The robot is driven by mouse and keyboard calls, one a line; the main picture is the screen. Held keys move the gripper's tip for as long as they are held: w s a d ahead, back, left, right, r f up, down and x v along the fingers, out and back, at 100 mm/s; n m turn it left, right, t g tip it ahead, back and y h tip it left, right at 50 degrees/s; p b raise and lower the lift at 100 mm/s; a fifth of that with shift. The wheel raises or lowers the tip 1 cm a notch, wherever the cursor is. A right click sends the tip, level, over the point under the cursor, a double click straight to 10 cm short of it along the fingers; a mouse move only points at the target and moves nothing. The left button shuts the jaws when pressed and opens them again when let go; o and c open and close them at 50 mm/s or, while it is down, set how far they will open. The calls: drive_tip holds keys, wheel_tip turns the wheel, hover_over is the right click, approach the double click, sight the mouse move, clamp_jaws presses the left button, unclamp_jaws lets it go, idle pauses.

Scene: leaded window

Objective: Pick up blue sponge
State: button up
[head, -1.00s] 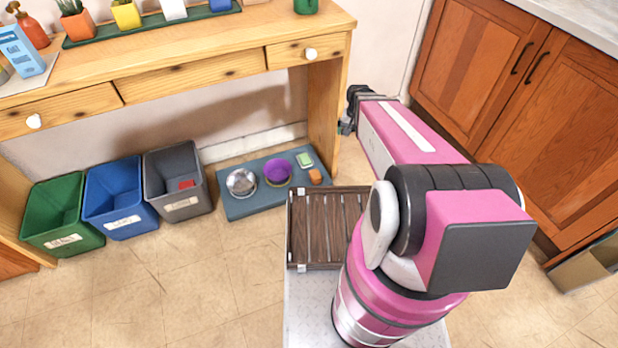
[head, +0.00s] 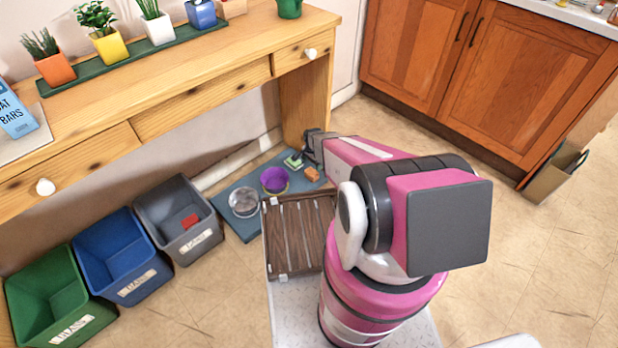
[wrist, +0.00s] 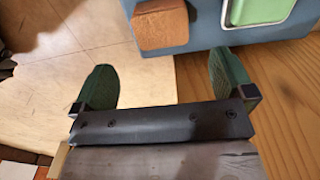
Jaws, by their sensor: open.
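I cannot make out a blue sponge in either view. My gripper (head: 310,152) is at the far right end of a blue-grey mat (head: 240,226) on the floor, next to the desk leg. In the wrist view my gripper (wrist: 165,85) is open, with nothing between its green fingertips. Ahead of it on the mat lie an orange-brown block (wrist: 160,25) and a green piece with a white rim (wrist: 262,8), cut off by the frame's top. In the head view these are the orange block (head: 312,174) and the green piece (head: 293,162).
A silver bowl (head: 243,203) and a purple bowl (head: 274,180) stand on the mat. Grey (head: 180,215), blue (head: 118,255) and green (head: 55,295) bins stand to the left. The desk (head: 200,90) overhangs the mat's back. A slatted wooden tray (head: 290,235) sits beside my arm.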

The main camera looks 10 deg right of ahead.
sight(312, 172)
wheel_tip(312, 172, down, 10)
drive_tip(key=shift+f, duration=0.15)
drive_tip(key=c, duration=1)
drive_tip(key=shift+r, duration=0.7)
wheel_tip(312, 172, up, 3)
drive_tip(key=shift+s+a+r, duration=0.1)
drive_tip(key=shift+r, duration=0.05)
drive_tip(key=s+a+r, duration=0.1)
drive_tip(key=s+r, duration=0.1)
drive_tip(key=s, duration=0.1)
drive_tip(key=s+a+r, duration=0.2)
drive_tip(key=s, duration=0.1)
drive_tip(key=s+a+r, duration=0.2)
drive_tip(key=s, duration=0.2)
drive_tip(key=shift+s+r, duration=0.1)
drive_tip(key=shift+r, duration=0.1)
